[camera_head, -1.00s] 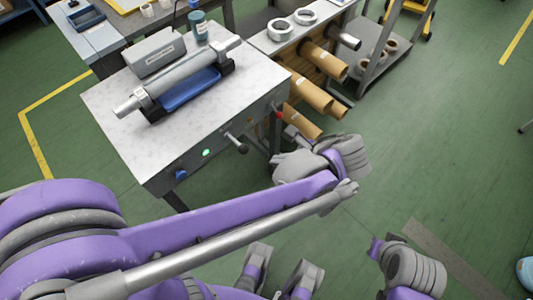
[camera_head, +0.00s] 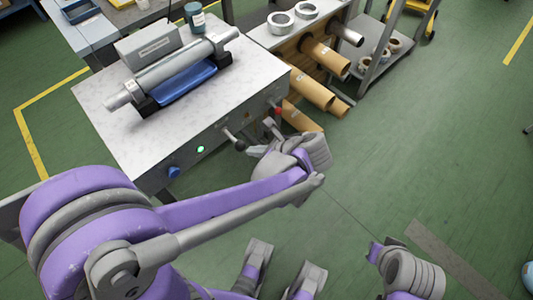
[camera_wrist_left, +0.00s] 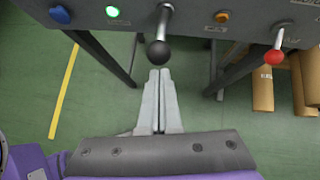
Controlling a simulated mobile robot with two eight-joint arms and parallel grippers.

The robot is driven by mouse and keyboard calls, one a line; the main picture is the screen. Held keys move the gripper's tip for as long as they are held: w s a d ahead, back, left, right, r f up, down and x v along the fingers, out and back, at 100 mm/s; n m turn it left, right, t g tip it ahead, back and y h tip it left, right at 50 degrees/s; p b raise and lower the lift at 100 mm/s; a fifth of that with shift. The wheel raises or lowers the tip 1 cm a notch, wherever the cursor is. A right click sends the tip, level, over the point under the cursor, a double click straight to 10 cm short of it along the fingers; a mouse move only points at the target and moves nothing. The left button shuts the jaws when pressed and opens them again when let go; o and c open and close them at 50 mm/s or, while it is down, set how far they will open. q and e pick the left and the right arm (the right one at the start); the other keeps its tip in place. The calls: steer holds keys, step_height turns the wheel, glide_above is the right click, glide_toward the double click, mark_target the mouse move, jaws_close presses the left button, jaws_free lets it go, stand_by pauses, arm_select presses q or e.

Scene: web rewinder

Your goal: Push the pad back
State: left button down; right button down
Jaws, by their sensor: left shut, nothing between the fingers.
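The machine's roller (camera_head: 185,66) lies across the grey table top, with a blue pad-like piece (camera_head: 187,84) along its front side. A lever with a black ball knob (camera_head: 240,145) sticks out of the front panel. The knob also shows in the left wrist view (camera_wrist_left: 159,52). My left gripper (camera_head: 254,151) is in front of the panel close to this knob. In the left wrist view its two fingers (camera_wrist_left: 160,74) are pressed together and empty, with the tips just below the knob in the picture; I cannot tell whether they touch it.
The front panel carries a green lit button (camera_head: 200,149), a blue knob (camera_head: 174,172), an orange button (camera_wrist_left: 222,16) and a red-knobbed lever (camera_wrist_left: 274,56). Brown cardboard tubes (camera_head: 313,90) stick out at the right. Green floor is open to the right.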

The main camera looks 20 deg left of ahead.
mark_target(241, 141)
arm_select(q)
steer(key=shift+w+a, duration=0.1)
steer(key=shift+a, duration=0.35)
steer(key=shift+a, duration=0.1)
steer(key=a, duration=0.1)
steer(key=w+a, duration=0.1)
steer(key=a, duration=0.2)
steer(key=shift+w, duration=0.4)
